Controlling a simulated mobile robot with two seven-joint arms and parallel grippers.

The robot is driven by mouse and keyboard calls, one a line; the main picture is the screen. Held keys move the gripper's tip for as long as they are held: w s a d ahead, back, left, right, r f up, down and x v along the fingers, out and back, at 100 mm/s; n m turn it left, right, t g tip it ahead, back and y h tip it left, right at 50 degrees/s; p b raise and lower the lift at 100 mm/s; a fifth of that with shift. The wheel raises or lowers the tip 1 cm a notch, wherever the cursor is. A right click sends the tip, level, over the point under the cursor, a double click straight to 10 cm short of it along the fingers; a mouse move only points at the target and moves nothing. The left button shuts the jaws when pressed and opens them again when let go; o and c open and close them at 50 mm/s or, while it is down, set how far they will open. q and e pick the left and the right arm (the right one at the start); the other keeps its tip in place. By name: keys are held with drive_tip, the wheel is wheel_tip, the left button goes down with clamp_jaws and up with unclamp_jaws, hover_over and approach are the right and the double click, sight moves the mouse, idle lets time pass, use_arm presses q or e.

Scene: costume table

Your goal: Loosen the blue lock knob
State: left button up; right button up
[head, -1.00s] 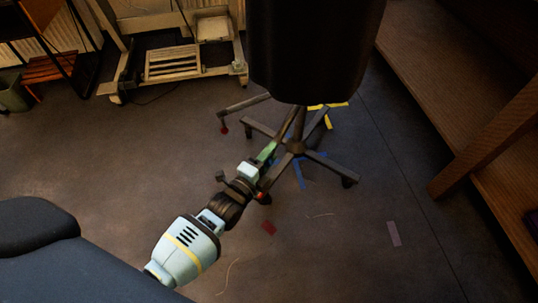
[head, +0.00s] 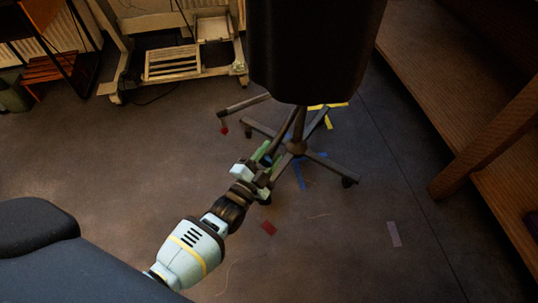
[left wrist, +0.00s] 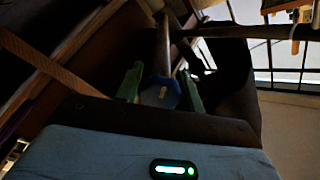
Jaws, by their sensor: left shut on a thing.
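The blue lock knob (left wrist: 160,92) sits on a thin pole in the left wrist view, between the two green fingers of my left gripper (left wrist: 160,88). In the head view my left gripper (head: 267,160) reaches the lower pole of the dark stand (head: 299,122), just above its splayed legs. It is shut on the knob, with a finger on either side. In the head view only a small dark-blue bit of the knob shows between the fingers. My right gripper is in neither view.
A large black form (head: 315,50) tops the stand. A wheeled pale frame (head: 185,65) stands at the back left, and a wooden shelf (head: 450,100) runs along the right. Open floor surrounds the stand.

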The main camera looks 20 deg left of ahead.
use_arm(q)
drive_tip(key=n+y, duration=0.1)
drive_tip(key=n, duration=0.8)
drive_tip(key=shift+t+y, duration=0.3)
drive_tip(key=shift+t, duration=0.1)
drive_tip(key=n, duration=0.3)
drive_tip(key=shift+a+n+y, duration=0.1)
drive_tip(key=shift+n+y, duration=0.2)
drive_tip(key=shift+y, duration=0.1)
drive_tip(key=n, duration=0.3)
drive_tip(key=shift+y, duration=0.3)
drive_tip(key=n, duration=0.3)
drive_tip(key=shift+y, duration=0.3)
drive_tip(key=n, duration=0.5)
drive_tip(key=shift+f+n+g+y, duration=0.1)
drive_tip(key=shift+n+g+y, duration=0.2)
drive_tip(key=shift+g+y, duration=0.1)
drive_tip(key=shift+n, duration=1)
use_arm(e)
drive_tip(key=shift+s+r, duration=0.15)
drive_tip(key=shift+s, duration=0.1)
use_arm(q)
drive_tip(key=shift+a+n, duration=0.1)
drive_tip(key=shift+n, duration=0.2)
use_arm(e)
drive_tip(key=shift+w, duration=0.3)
